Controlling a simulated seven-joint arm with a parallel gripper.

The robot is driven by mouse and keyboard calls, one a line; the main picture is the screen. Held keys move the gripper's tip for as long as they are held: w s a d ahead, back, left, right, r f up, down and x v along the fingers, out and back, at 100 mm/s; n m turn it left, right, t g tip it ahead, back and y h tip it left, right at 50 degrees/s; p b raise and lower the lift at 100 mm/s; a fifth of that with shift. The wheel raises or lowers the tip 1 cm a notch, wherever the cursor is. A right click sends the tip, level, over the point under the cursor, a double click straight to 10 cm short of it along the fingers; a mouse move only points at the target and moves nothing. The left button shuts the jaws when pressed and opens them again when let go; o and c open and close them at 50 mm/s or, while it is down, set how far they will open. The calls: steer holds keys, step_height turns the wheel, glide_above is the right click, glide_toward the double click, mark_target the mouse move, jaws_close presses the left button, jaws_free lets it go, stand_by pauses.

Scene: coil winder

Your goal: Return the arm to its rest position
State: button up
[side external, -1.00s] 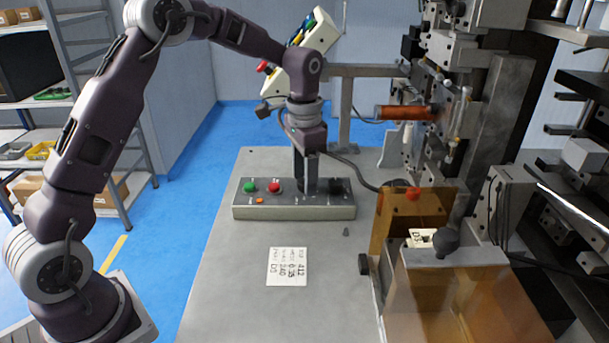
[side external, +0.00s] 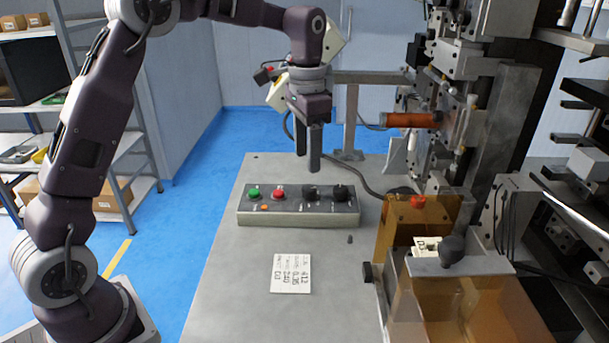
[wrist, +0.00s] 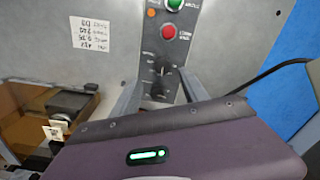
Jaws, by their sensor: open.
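My gripper (side external: 307,160) is open and empty. In the side external view it points down above and behind the control box, apart from it. Its two fingers also show in the wrist view (wrist: 158,100), on either side of the black knobs as seen from there. The grey control box (side external: 298,217) sits on the bench and carries a green button (side external: 254,191), a red button (side external: 278,194), a small orange light and two black knobs (side external: 341,191).
The coil winder stands at the right with an orange-brown coil (side external: 412,120) and an amber guarded box (side external: 418,232) at its front. A white label card (side external: 290,274) lies on the grey bench (side external: 235,295). A dark cable runs behind the box. The front left of the bench is clear.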

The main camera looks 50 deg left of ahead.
steer(key=s+d+r+n+t, duration=0.1)
steer(key=s+d+r+t, duration=0.1)
steer(key=s+r, duration=0.6)
steer(key=s+d+f+n+t, duration=0.1)
steer(key=s, duration=1)
steer(key=s+d+f+n+t, duration=0.1)
steer(key=s+f+n+t, duration=0.1)
steer(key=s, duration=0.9)
steer(key=shift+d+f, duration=0.15)
steer(key=shift+f, duration=0.1)
